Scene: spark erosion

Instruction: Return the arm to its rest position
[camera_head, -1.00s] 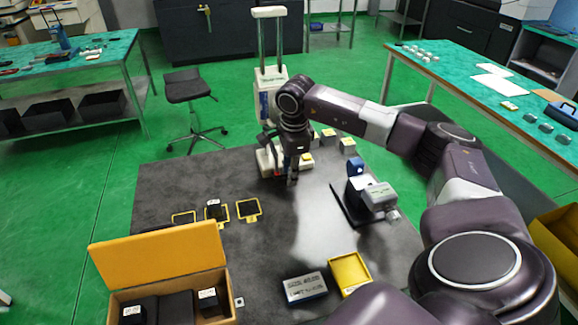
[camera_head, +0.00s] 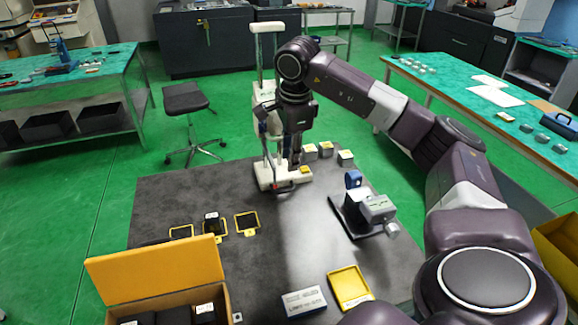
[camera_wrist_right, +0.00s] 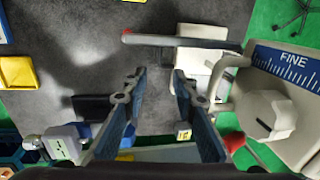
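My right arm (camera_head: 363,95) reaches in from the right over the dark table (camera_head: 160,195). Its gripper (camera_head: 295,168) hangs downward in front of the white column machine (camera_head: 265,100), near its base. In the right wrist view the two fingers of the gripper (camera_wrist_right: 160,75) stand apart with nothing between them. The machine's pale bar with a red end (camera_wrist_right: 180,41) and a blue FINE scale (camera_wrist_right: 285,68) lie beyond and beside the fingers. Whether the gripper touches the machine cannot be told. My left gripper is not in view.
A grey device (camera_head: 375,208) stands right of the machine. Small blocks (camera_head: 345,157) are behind it. Yellow frames (camera_head: 246,223), an open box (camera_head: 160,275), a labelled block (camera_head: 303,302) and a yellow tray (camera_head: 349,287) are nearer. The table middle is clear.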

